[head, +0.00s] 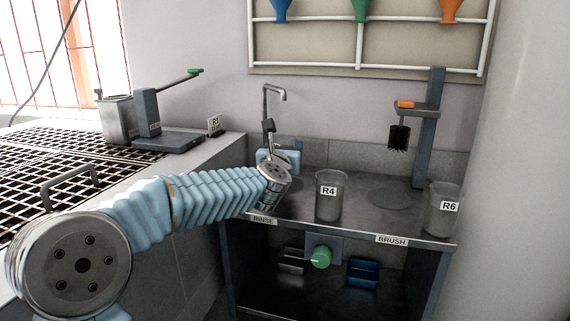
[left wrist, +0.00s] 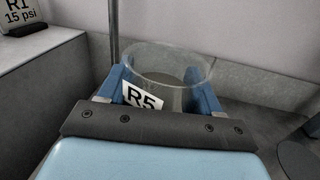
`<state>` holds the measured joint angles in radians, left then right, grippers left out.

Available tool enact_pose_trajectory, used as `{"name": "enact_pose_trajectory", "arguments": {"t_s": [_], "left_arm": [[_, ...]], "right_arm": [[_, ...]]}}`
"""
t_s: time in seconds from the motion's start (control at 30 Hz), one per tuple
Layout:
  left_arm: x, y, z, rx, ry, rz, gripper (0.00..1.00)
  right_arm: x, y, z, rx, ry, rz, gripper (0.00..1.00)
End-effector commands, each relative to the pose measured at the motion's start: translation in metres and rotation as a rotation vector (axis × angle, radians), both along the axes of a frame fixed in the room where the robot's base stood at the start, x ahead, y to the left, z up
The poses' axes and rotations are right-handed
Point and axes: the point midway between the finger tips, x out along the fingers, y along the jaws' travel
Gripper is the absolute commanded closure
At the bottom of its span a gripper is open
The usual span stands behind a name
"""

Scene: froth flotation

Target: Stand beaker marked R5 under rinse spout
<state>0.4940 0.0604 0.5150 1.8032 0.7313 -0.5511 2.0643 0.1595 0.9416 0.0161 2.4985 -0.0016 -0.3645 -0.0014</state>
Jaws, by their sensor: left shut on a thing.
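The beaker marked R5 (left wrist: 178,98) stands upright between the blue fingers of my left gripper (left wrist: 160,86) in the left wrist view, with its label facing the camera. The gripper is shut on it. In the head view my left gripper (head: 277,158) reaches over the rinse end of the bench, and the wrist largely hides the beaker. The rinse spout (head: 274,90) is a grey hooked pipe at the back, just above the gripper. Whether the beaker's base touches the bench is hidden. My right gripper is not in view.
Beaker R4 (head: 329,206) stands close to the right of my left wrist. Beaker R6 (head: 443,219) is at the bench's right end, beside the brush stand (head: 430,130). The RINSE label (head: 263,220) is on the front edge. A raised ledge with grating (head: 50,165) lies left.

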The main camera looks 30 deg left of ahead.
Motion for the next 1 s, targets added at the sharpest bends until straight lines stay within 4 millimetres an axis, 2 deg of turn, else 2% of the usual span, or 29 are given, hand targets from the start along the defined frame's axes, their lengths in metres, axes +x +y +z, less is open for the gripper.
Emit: {"name": "enact_pose_trajectory", "arguments": {"t_s": [0.07,0.2,0.67,0.7,0.87,1.0], "left_arm": [[0.006,0.003,-0.013,-0.002,0.003,0.001,0.72],[0.005,0.002,-0.034,0.000,0.002,0.000,0.72],[0.005,0.002,-0.041,-0.001,0.000,-0.001,0.72],[0.005,0.002,-0.040,-0.001,0.000,-0.001,0.33],[0.004,0.002,-0.039,-0.001,0.001,-0.001,0.11],[0.005,0.002,-0.039,-0.001,0.001,-0.001,0.11]], "right_arm": [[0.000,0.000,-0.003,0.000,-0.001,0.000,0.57],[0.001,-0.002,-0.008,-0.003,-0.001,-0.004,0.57],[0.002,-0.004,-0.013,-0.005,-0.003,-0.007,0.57],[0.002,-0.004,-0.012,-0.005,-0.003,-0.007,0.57],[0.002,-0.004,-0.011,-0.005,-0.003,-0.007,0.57],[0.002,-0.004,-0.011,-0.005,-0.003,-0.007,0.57]]}}
